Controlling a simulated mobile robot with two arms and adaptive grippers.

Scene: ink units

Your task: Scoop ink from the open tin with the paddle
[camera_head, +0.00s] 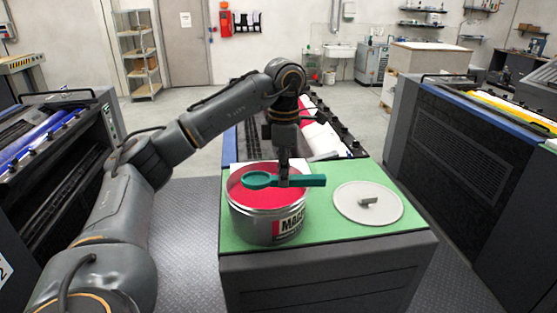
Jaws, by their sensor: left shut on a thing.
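The open tin (258,226) stands on the green top of the unit in front of me. It is a metal tin with red ink (262,199) inside and a partly hidden label on its side. My left gripper (284,181) points down over the tin and is shut on the teal paddle (313,181). The paddle lies about level, its round head (257,180) to the left over the tin's mouth and its handle to the right. I cannot tell whether the head touches the ink. My right gripper is not in view.
A round grey lid (368,204) with a small grey piece on it lies right of the tin on the green top (330,229). Dark press units stand at the left (60,180) and right (470,150). Rollers lie behind the green top.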

